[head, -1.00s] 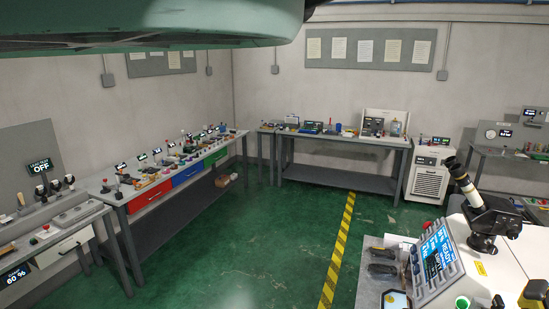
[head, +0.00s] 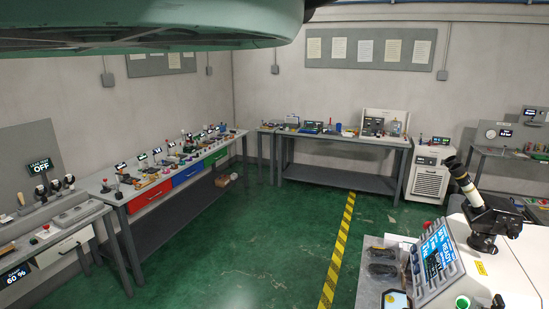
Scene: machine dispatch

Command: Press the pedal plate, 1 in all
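I cannot make out the pedal plate for certain in the head view. Two small dark oblong items (head: 382,271) lie on the grey bench at the lower right, too small to identify. My gripper is not in view. A large pale green part of my own body covers the top left of the picture.
A console with a lit blue screen (head: 437,255) and a microscope (head: 483,215) stand at the right. A long workbench (head: 112,196) with coloured drawers runs along the left wall. A back bench (head: 345,141) stands beyond. The green floor (head: 250,250) with yellow-black tape (head: 338,255) is clear.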

